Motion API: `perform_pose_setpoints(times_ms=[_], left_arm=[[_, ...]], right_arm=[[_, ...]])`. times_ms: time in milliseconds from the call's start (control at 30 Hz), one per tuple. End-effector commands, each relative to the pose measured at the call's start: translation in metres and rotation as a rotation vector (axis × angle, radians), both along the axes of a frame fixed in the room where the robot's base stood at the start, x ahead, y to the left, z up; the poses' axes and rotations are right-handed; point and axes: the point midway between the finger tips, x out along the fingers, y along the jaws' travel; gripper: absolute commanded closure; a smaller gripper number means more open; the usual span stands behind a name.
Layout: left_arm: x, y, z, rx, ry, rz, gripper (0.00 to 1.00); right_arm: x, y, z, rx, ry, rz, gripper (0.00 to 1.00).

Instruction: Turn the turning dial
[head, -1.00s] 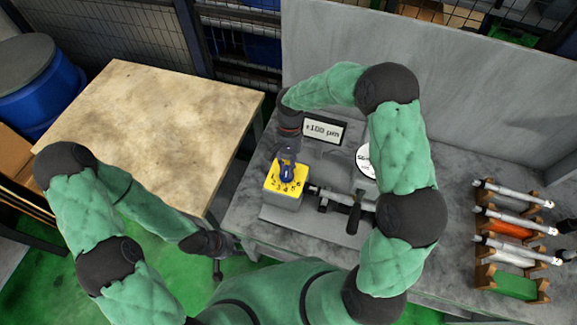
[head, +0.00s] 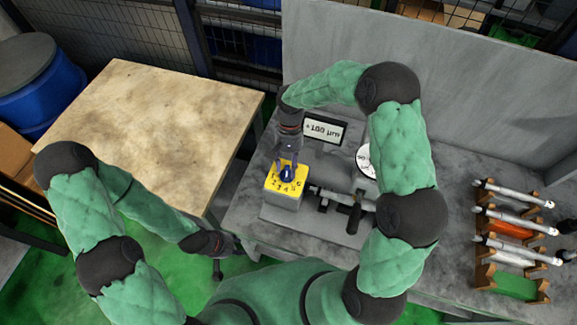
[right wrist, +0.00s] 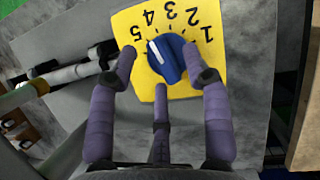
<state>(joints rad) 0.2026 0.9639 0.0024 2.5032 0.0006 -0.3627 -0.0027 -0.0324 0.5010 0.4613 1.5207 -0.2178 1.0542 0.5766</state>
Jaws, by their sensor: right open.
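The turning dial is a blue knob (head: 287,174) with a white pointer line on a yellow numbered face (head: 271,185), on top of a grey box. In the right wrist view the knob (right wrist: 170,58) sits in the middle of the face (right wrist: 208,15), its pointer toward the upper left, near the 5 and 4. My right gripper (head: 287,163) is open over the dial. In the wrist view its fingers (right wrist: 160,72) are around the knob, one on each side and one below; contact is not clear. My left gripper (head: 232,245) hangs low near the bench's left edge, its fingers indistinct.
A display (head: 325,128) reading about +100 µm stands behind the dial. A spindle with a black handle (head: 355,212) and a round gauge (head: 364,162) are to its right. A wooden rack (head: 512,245) holds several metal tools. A bare wooden table (head: 165,120) is at left.

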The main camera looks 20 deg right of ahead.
Motion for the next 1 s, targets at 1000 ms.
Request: perform_pose_setpoints(times_ms=[1000], left_arm=[[0.0,0.0,0.0,0.0,0.0,0.0,0.6]], right_arm=[[0.042,-0.014,0.105,0.001,-0.001,0.001,0.51]])
